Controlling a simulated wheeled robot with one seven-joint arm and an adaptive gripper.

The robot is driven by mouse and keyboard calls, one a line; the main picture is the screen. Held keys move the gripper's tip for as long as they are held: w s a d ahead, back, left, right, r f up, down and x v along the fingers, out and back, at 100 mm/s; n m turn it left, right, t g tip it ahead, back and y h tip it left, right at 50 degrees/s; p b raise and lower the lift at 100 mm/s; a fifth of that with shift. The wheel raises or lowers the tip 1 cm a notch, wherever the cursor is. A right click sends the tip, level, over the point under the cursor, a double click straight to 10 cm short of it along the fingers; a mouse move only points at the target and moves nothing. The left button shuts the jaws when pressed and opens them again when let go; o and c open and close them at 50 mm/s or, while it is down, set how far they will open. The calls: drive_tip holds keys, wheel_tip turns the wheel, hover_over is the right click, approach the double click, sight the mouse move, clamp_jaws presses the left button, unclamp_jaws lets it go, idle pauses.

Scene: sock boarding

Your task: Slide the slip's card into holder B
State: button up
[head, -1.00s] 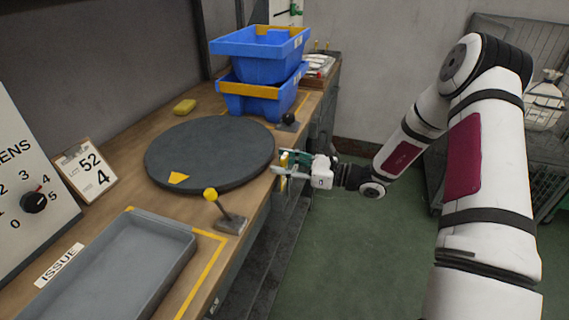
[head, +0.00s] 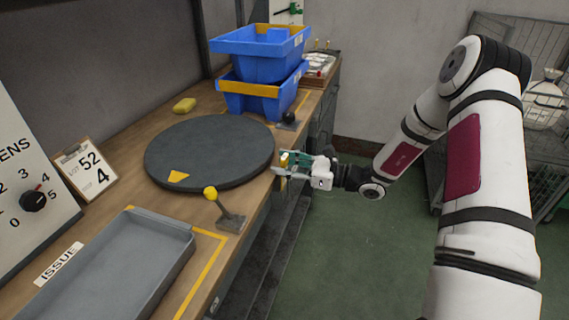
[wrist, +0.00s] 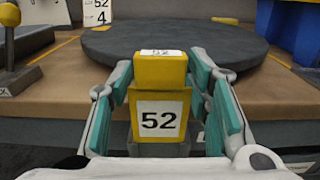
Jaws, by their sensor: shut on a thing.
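A yellow block-like piece (wrist: 161,72) with white labels reading 52 sits upright between the fingers of my gripper (wrist: 160,66) in the wrist view. Both teal-padded fingers are shut on its sides. In the head view my gripper (head: 284,164) is at the bench's front edge, beside the dark round turntable, with a bit of yellow between its fingers. The slip on a clipboard (head: 86,171) reads LOT 52 and 4, and leans at the back left. I cannot make out a holder marked B in either view.
The dark turntable (head: 210,152) carries a yellow mark. A yellow-knobbed lever (head: 230,220) and a black-knobbed one (head: 287,123) stand near the bench edge. A grey ISSUE tray (head: 120,270) is front left. Stacked blue bins (head: 262,95) stand behind.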

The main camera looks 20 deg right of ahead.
drive_tip(key=shift+f+b, duration=0.5)
drive_tip(key=shift+f, duration=0.5)
drive_tip(key=o, duration=1)
drive_tip(key=shift+d, duration=0.1)
drive_tip(key=v, duration=1.1)
drive_tip(key=shift+s+d, duration=0.25)
drive_tip(key=shift+s, duration=0.05)
